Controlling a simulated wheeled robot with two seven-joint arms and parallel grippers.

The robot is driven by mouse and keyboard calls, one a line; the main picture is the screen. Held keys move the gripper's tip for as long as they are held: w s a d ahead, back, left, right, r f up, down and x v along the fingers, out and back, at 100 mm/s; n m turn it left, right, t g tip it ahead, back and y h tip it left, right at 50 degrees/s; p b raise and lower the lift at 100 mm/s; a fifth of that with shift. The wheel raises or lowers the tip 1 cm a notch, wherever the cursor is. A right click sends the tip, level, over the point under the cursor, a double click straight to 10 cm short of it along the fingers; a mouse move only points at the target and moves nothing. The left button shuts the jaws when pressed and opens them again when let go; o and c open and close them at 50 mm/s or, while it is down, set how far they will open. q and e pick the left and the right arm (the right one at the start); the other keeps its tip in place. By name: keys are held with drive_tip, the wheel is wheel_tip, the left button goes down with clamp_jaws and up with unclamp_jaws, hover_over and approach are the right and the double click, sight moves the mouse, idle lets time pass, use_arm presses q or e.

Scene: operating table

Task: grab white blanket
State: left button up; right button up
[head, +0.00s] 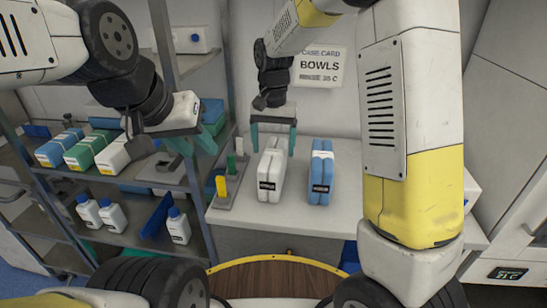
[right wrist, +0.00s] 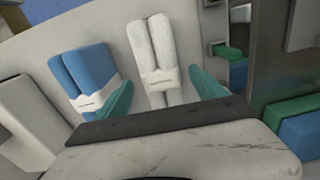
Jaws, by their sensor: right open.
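The white blanket (head: 270,172) is a folded, two-lobed bundle with a labelled band. It stands on the white counter (head: 240,212), left of a similar blue one. My right gripper (head: 273,140) is open just above and behind the white blanket, its teal fingers apart. In the right wrist view the white blanket (right wrist: 153,58) shows between and beyond the two fingertips of the right gripper (right wrist: 165,90), with nothing gripped. My left gripper (head: 175,145) is at the left, by the shelves. One teal finger shows at the outer end of its bar, and it looks open and empty.
The blue bundle (head: 321,172) stands close to the right of the white one; it also shows in the right wrist view (right wrist: 83,77). A grey holder with yellow and green blocks (head: 221,188) is to the left. Shelves (head: 150,180) with boxes and bottles fill the left side.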

drive_tip(key=f, duration=0.5)
drive_tip(key=shift+w+f, duration=0.25)
clamp_jaws()
